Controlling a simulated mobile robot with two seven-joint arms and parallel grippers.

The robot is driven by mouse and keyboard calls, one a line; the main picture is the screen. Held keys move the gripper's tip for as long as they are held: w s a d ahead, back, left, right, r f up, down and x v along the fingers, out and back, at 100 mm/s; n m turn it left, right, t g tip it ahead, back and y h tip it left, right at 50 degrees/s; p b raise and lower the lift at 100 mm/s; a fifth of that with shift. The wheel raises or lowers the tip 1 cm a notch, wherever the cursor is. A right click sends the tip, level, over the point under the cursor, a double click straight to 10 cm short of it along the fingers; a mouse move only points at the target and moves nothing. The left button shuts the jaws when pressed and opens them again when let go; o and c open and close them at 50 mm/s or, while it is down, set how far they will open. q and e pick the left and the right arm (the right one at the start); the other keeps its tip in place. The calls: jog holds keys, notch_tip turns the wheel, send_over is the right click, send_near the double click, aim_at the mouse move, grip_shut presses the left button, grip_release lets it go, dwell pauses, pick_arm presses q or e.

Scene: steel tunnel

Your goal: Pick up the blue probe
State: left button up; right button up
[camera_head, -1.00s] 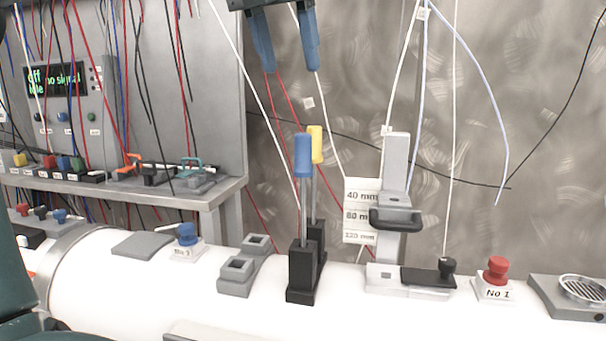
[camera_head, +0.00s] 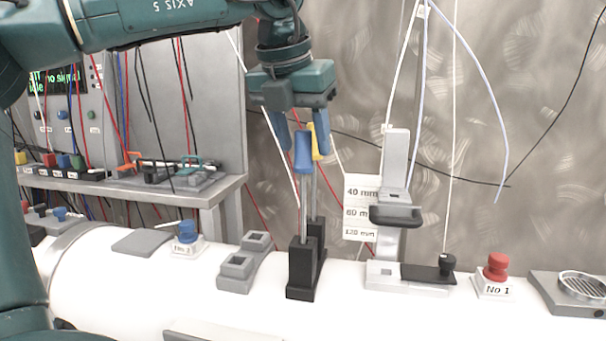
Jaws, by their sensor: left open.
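The blue probe (camera_head: 303,155) stands upright, its thin metal shaft in a black holder (camera_head: 301,275) on the white pipe. My left gripper (camera_head: 304,148) points down over it. Its two blue fingers are apart, one to each side of the top of the blue handle in the picture. I cannot tell whether the fingers touch the handle. A yellow probe (camera_head: 317,146) stands just behind, partly hidden by the blue probe and the right finger. My right gripper is not in view.
Left of the holder sits a grey block with square sockets (camera_head: 237,268). Right of it stands a grey gauge post (camera_head: 396,165) with a black slider. A red button (camera_head: 496,266) is further right. Thin wires hang around the gripper.

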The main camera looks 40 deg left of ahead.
pick_arm(q)
jog(key=shift+c, duration=0.2)
grip_shut()
dwell(0.4)
